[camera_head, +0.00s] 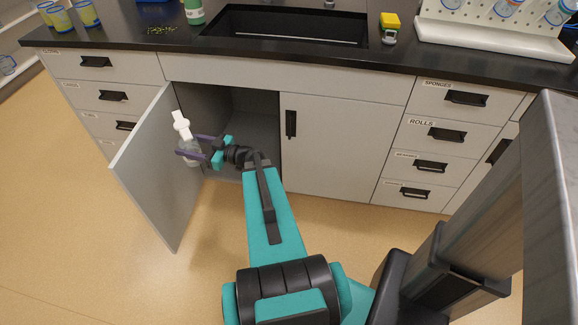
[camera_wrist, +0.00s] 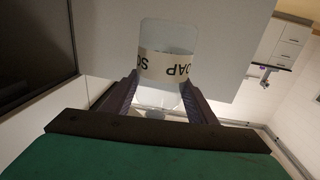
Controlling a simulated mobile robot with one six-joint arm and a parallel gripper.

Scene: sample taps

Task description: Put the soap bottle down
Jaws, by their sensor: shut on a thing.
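The soap bottle (camera_head: 189,148) is clear with a white pump top, and it is held slightly tilted in front of the open sink cabinet. In the wrist view the bottle (camera_wrist: 166,66) shows a label reading SOAP and sits between the two fingers. My gripper (camera_head: 193,147) is shut on the bottle, with its purple fingers on either side of it. The gripper also shows in the wrist view (camera_wrist: 160,95). The bottle is clear of the floor, near the inner side of the open cabinet door (camera_head: 150,165).
The cabinet interior (camera_head: 252,125) behind my gripper is dark and looks mostly empty. Labelled drawers stand right. The floor (camera_head: 90,240) is clear.

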